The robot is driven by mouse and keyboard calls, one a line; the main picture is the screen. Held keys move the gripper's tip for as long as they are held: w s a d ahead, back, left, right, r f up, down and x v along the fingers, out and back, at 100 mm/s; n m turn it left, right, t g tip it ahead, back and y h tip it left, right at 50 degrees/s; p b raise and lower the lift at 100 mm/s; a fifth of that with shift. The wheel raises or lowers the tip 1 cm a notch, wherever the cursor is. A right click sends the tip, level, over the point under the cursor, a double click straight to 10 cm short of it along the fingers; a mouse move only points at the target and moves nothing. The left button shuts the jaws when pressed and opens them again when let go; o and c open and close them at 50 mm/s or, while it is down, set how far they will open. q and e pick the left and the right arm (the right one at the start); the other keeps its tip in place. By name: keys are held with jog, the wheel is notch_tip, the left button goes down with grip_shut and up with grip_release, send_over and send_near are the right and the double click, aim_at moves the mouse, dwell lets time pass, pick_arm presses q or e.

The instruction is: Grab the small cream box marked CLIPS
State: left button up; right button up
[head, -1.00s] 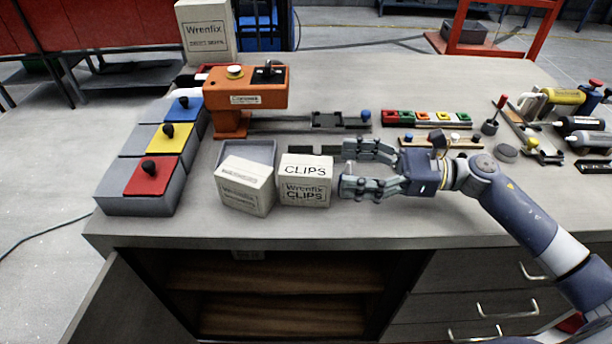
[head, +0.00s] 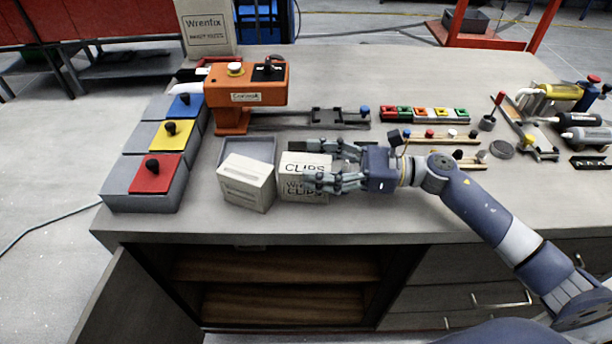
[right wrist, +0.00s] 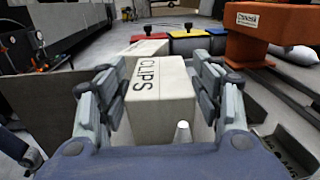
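The small cream box marked CLIPS (head: 291,191) stands upright on the workbench, right of another cream box. In the right wrist view the CLIPS box (right wrist: 160,95) sits between my fingers, its lettering on the left part of its top. My right gripper (head: 312,166) comes in from the right; its fingers are spread, one on the far side and one on the near side of the box, and hide part of its lettering. In the right wrist view my right gripper (right wrist: 160,85) looks open, with the fingers very close to the box sides. My left gripper is not in view.
The second cream box (head: 246,184) stands close on the left, before a grey open bin (head: 262,150). An orange machine (head: 246,88) stands behind. Grey bins with red (head: 154,172), yellow and blue lids are at left. Rails and tools lie at right.

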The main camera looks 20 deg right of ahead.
jog(key=c, duration=0.6)
jog(key=shift+c, duration=0.2)
jog(key=shift+r, duration=0.2)
